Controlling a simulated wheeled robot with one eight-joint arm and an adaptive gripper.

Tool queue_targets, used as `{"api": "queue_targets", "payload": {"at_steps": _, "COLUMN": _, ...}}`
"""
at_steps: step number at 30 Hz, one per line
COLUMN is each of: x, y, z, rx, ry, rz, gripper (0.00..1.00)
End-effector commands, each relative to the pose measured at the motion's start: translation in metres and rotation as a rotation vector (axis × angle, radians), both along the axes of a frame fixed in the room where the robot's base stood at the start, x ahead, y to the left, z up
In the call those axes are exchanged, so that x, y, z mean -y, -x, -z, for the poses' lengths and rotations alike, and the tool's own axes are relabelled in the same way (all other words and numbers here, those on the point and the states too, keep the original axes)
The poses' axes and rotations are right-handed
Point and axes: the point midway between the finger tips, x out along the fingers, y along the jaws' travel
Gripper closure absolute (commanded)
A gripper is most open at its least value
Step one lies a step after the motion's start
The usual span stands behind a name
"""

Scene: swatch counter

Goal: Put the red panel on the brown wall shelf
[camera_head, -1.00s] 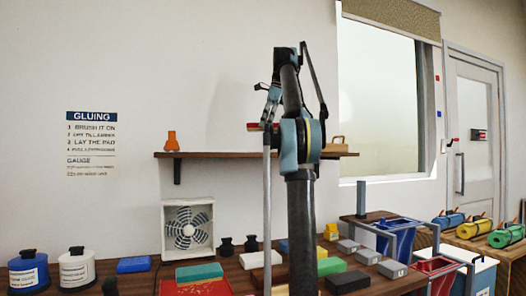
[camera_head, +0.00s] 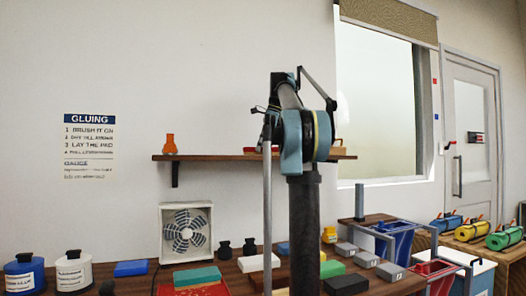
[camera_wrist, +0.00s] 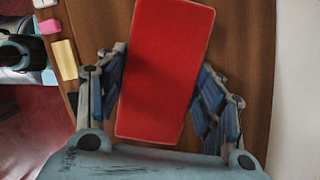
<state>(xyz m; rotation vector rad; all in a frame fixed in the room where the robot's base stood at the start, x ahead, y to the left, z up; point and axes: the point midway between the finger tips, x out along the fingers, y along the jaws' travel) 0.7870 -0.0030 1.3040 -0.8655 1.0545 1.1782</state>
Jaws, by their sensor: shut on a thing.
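The red panel (camera_wrist: 165,70) lies between the two fingers of my gripper (camera_wrist: 160,80) in the wrist view, and my gripper is shut on it. The brown wall shelf (camera_wrist: 240,60) shows beneath and around the panel there. In the head view a small red end of the panel (camera_head: 249,150) shows left of my arm, just at the top of the brown shelf (camera_head: 210,157). I cannot tell whether the panel touches the shelf. My gripper is hidden behind my arm in the head view.
An orange bottle (camera_head: 171,145) stands at the shelf's left end and a tan item (camera_head: 338,148) at its right. The shelf between the bottle and the panel is bare. Below, the counter holds a fan (camera_head: 187,232), glue pots (camera_head: 74,270) and several coloured blocks.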

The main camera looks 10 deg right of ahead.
Motion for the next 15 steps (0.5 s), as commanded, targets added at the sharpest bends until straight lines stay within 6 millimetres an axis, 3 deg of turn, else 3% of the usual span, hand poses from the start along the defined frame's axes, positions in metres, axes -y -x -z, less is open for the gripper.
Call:
{"api": "queue_targets", "payload": {"at_steps": 8, "x": 0.0002, "y": -0.0001, "z": 0.0010, "rx": 0.000, "ry": 0.000, "rz": 0.000, "gripper": 0.66}}
{"api": "queue_targets", "payload": {"at_steps": 9, "x": 0.0004, "y": -0.0001, "z": 0.0017, "rx": 0.000, "ry": 0.000, "rz": 0.000, "gripper": 0.37}}
{"api": "queue_targets", "payload": {"at_steps": 11, "x": 0.0003, "y": -0.0002, "z": 0.0014, "rx": 0.000, "ry": 0.000, "rz": 0.000, "gripper": 0.23}}
{"api": "queue_targets", "payload": {"at_steps": 12, "x": 0.0005, "y": -0.0002, "z": 0.0014, "rx": 0.000, "ry": 0.000, "rz": 0.001, "gripper": 0.19}}
{"api": "queue_targets", "payload": {"at_steps": 15, "x": 0.0007, "y": -0.0003, "z": 0.0013, "rx": 0.000, "ry": 0.000, "rz": 0.001, "gripper": 0.19}}
